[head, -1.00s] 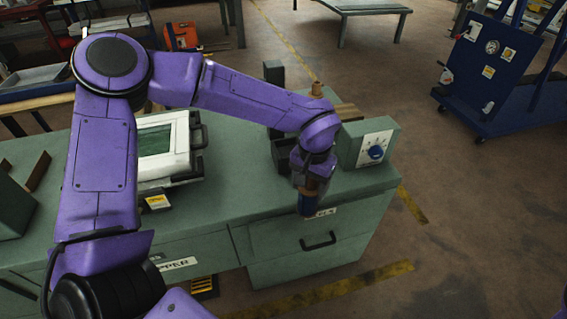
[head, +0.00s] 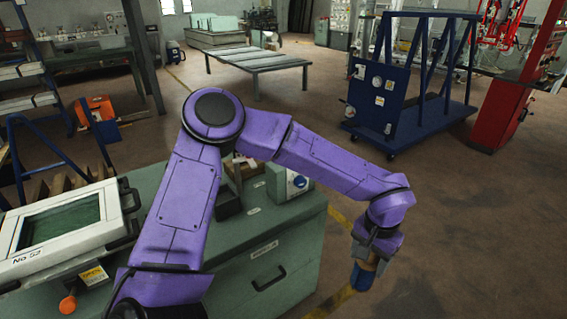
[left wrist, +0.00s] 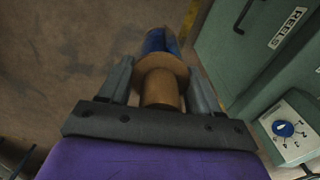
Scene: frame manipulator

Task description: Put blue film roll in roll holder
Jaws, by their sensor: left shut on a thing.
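My left gripper (head: 374,249) is shut on the blue film roll (head: 362,278) and holds it over open floor, to the right of the green workbench. In the left wrist view the roll's brown wooden end (left wrist: 160,84) sits between the two fingers, with the blue part (left wrist: 158,42) beyond it. The roll holder cannot be made out for sure; my left arm hides part of the bench top. My right gripper is not in view.
The green bench (head: 300,225) has a drawer and a control box with a blue knob (head: 299,181). A white-framed screen unit (head: 62,228) stands on its left part. A blue wheeled frame (head: 420,115) stands further back right. Floor right of the bench is clear.

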